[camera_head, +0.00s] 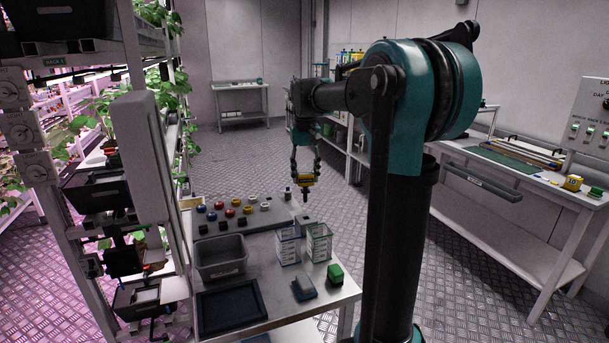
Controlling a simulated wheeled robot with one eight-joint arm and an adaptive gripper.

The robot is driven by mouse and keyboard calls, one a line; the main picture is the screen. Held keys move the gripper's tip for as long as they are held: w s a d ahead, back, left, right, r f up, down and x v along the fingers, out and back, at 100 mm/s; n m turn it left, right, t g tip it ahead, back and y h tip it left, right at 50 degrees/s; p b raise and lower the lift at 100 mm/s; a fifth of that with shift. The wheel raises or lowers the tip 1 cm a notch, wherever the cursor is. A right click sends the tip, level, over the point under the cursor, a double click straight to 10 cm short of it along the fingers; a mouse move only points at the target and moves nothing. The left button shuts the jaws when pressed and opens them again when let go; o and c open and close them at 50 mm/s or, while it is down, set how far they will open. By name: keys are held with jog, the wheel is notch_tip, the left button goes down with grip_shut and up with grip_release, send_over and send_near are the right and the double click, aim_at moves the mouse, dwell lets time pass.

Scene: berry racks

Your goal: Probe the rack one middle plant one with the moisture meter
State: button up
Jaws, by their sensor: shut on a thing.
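My gripper (305,172) hangs fingers-down above the far end of the metal table. The device is held clear of the table. The rack (55,62) with a small label stands at the left, with leafy green plants (158,80) along its shelves. The gripper is to the right of the rack, well apart from the plants. I cannot tell which plant is the middle plant one; posts and panels hide part of the rack.
A workbench (510,185) stands at the right. The floor (240,155) beyond the table is clear.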

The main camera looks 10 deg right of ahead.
aim_at(306, 190)
jog(key=s, duration=0.1)
jog(key=s+r, duration=0.1)
jog(key=s, duration=0.1)
jog(key=shift+s+a, duration=0.15)
jog(key=shift+s, duration=0.05)
jog(key=shift+f, duration=2.65)
jog(key=o, duration=1.3)
jog(key=shift+r, duration=0.1)
